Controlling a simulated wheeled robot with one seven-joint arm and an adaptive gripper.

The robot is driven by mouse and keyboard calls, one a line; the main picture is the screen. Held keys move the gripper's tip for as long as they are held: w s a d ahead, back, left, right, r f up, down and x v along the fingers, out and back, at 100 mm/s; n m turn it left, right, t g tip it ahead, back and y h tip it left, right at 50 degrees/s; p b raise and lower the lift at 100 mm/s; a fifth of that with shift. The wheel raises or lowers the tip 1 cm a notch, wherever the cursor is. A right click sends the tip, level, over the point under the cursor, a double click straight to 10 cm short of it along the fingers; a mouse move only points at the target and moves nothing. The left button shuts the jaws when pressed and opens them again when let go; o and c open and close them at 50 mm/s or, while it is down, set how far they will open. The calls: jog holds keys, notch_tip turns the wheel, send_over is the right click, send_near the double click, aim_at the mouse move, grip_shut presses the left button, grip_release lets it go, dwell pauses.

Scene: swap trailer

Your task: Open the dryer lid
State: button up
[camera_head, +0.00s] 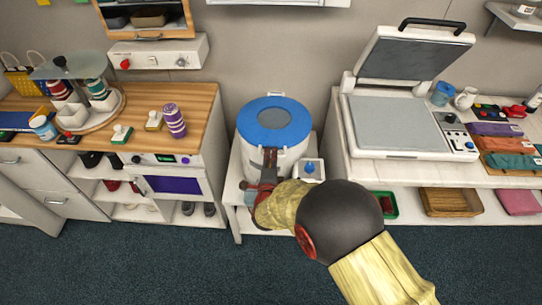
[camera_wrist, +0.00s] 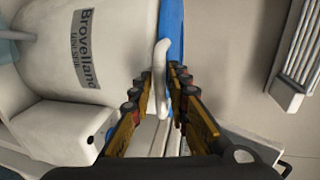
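The dryer (camera_head: 258,152) is a white drum with a round blue lid (camera_head: 272,121), standing on a low white bench. The lid lies flat and closed on it. My gripper (camera_head: 270,158) is at the front edge of the lid. In the wrist view the drum (camera_wrist: 75,45) carries printed lettering and the blue lid rim (camera_wrist: 174,35) runs along its edge. A white curved handle (camera_wrist: 161,60) reaches between the fingertips of my gripper (camera_wrist: 161,78). The fingers stand apart on both sides of the handle, with a narrow gap visible. My arm hides part of the bench.
A small white box with a blue knob (camera_head: 310,169) stands right of the drum. A press with a raised lid (camera_head: 406,58) is on the right counter. A wooden-topped counter (camera_head: 203,100) is on the left. The wall is close behind the drum.

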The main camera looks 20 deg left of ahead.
grip_shut()
dwell(0.5)
jog(key=shift+r, duration=0.1)
jog(key=shift+r+p, duration=0.2)
jog(key=shift+p, duration=0.15)
jog(key=w+a+r+g+p, duration=0.1)
jog(key=w+r+p, duration=0.3)
jog(key=r+p, duration=0.4)
jog(key=w+a+r+g+h+p, duration=0.1)
jog(key=w+r+p, duration=0.3)
jog(key=r+p, duration=0.5)
jog(key=w+a+r+g+p, duration=0.1)
jog(key=w+r+g+p, duration=0.2)
jog(key=r+p, duration=0.6)
jog(key=shift+w+r+g+p, duration=0.25)
jog(key=shift+w+p, duration=0.6)
jog(key=shift+p, duration=1.4)
jog(key=shift+f, duration=0.1)
